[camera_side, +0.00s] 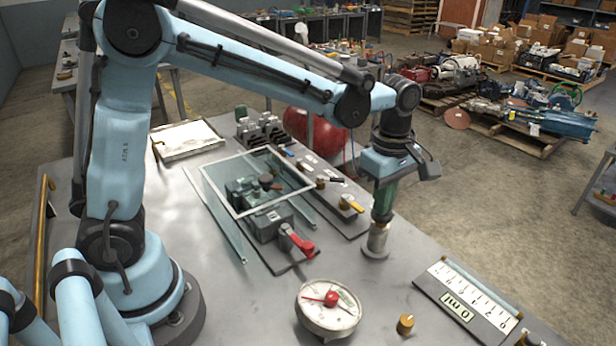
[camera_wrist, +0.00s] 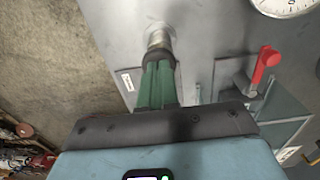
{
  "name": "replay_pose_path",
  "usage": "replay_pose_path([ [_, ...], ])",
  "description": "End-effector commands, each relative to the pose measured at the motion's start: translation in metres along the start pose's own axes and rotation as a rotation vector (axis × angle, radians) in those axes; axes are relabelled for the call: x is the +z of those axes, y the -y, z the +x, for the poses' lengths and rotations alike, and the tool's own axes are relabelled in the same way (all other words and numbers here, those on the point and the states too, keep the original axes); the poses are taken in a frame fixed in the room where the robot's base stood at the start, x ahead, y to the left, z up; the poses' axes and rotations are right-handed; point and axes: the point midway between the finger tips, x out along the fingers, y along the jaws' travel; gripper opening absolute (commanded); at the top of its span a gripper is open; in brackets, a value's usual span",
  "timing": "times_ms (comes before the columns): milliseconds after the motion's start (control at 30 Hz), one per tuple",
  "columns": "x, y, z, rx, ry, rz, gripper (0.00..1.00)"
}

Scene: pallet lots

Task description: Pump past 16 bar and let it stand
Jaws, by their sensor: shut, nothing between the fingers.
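A round white dial gauge (camera_side: 322,317) with a red pointer and red hub lies at the front middle of the bench; its figures are too small to read. Its edge shows at the top right of the wrist view (camera_wrist: 287,4). My gripper (camera_side: 381,219) points down, its green fingers shut, directly over a short metal post (camera_side: 376,241) on a round base. In the wrist view the dark fingertips (camera_wrist: 158,57) meet or nearly meet the post's top (camera_wrist: 158,36); I cannot tell whether they touch. A red-handled lever (camera_side: 300,246) stands left of the post.
A framed clear panel (camera_side: 243,212) covers grey blocks behind the red lever. A yellow-handled valve (camera_side: 351,206) is behind the post. A brass knob (camera_side: 405,325) and a scale board marked 0 ml (camera_side: 437,289) are at front right. The bench between post and gauge is clear.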

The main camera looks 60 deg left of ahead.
Motion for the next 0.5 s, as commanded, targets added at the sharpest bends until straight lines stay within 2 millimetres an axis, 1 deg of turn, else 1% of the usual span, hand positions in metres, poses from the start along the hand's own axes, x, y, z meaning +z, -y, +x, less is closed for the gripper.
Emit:
replay_pose_path([
  [33,0.000,0.000,0.004,0.002,0.000,0.000,0.00],
  [133,0.000,0.000,0.003,0.002,0.000,0.000,0.00],
  [267,0.000,0.000,-0.002,0.003,0.000,0.000,0.00],
  [367,0.000,0.000,-0.014,0.003,0.000,0.000,0.00],
  [500,0.000,0.000,-0.037,0.002,0.000,0.000,0.00],
])
